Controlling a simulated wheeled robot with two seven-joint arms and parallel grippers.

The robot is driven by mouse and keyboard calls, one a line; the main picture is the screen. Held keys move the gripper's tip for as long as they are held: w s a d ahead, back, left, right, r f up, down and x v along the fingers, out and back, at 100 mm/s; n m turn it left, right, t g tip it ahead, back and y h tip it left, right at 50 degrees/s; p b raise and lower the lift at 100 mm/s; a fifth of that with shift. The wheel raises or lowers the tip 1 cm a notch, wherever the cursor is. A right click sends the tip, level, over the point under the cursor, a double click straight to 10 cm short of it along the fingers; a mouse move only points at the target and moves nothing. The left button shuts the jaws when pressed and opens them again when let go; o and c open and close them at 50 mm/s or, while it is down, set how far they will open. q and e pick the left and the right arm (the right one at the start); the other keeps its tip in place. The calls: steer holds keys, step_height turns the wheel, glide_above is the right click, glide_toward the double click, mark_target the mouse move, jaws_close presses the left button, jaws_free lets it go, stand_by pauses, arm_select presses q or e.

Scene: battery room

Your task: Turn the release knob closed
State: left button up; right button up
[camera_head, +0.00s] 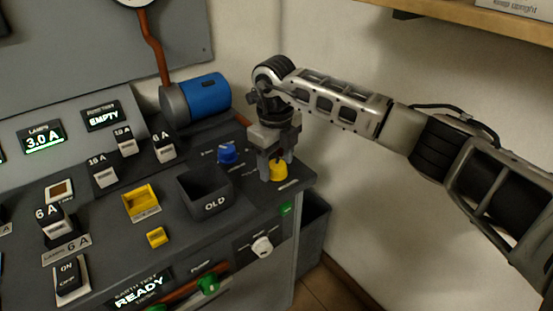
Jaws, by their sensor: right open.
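A yellow knob (279,173) stands on the right end of the dark desk panel (262,204). My right gripper (276,164) points straight down over it, open, with one finger at each side of the knob. The fingers partly hide the knob, and I cannot tell whether they touch it. A small label lies in front of the knob, too small to read, so its name and its turned position are unclear. My left gripper is out of view.
A blue knob (228,152) is just left of the gripper. A dark bin marked OLD (205,204), a yellow tray (141,203) and several breakers stand further left. A blue cylinder (206,95) is behind. A wooden shelf (480,17) hangs at upper right.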

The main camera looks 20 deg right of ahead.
steer(key=c, duration=1)
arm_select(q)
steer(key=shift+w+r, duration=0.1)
